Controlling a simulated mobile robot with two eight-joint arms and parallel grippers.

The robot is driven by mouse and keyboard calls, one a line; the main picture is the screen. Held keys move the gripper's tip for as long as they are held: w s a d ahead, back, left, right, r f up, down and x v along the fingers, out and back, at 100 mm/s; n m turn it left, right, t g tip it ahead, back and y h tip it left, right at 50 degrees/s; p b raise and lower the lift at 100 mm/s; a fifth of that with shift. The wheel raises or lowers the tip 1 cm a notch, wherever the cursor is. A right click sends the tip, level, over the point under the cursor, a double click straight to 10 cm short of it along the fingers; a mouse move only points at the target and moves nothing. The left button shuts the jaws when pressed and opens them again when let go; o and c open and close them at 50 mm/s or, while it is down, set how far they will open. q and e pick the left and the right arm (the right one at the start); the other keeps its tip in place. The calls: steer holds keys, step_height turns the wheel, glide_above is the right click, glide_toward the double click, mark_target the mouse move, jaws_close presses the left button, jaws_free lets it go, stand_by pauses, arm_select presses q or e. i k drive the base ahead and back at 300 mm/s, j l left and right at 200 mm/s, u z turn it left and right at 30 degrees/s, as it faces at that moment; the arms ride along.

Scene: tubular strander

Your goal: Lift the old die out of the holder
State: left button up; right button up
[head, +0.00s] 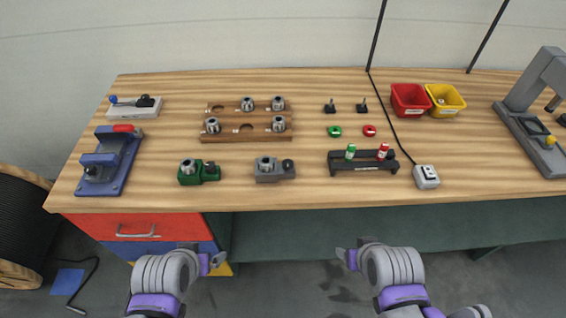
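A green block (207,174) near the table's front edge holds a metal ring-shaped die (188,166) and has a dark knob at its right. A grey block (275,175) to its right holds a similar metal die (265,164), also beside a dark knob. I cannot tell from this view which of the two is the old die's holder. My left gripper (214,262) is below and in front of the table edge, near the drawers. My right gripper (346,256) is also in front of the table. Both are apart from the blocks, and their finger openings are unclear.
A wooden rack (222,136) with several dies stands behind the blocks. A blue vise-like fixture (108,160) is at left. A black stand (362,169) with green and red bottles is at right. Red (410,100) and yellow (446,99) bins stand farther back.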

mark_target(266, 165)
steer(key=i+l, duration=0.1)
steer(key=l, duration=0.45)
steer(key=l+u, duration=0.45)
steer(key=l, duration=0.45)
steer(key=u, duration=1.3)
steer(key=i+l, duration=0.05)
steer(key=l, duration=0.05)
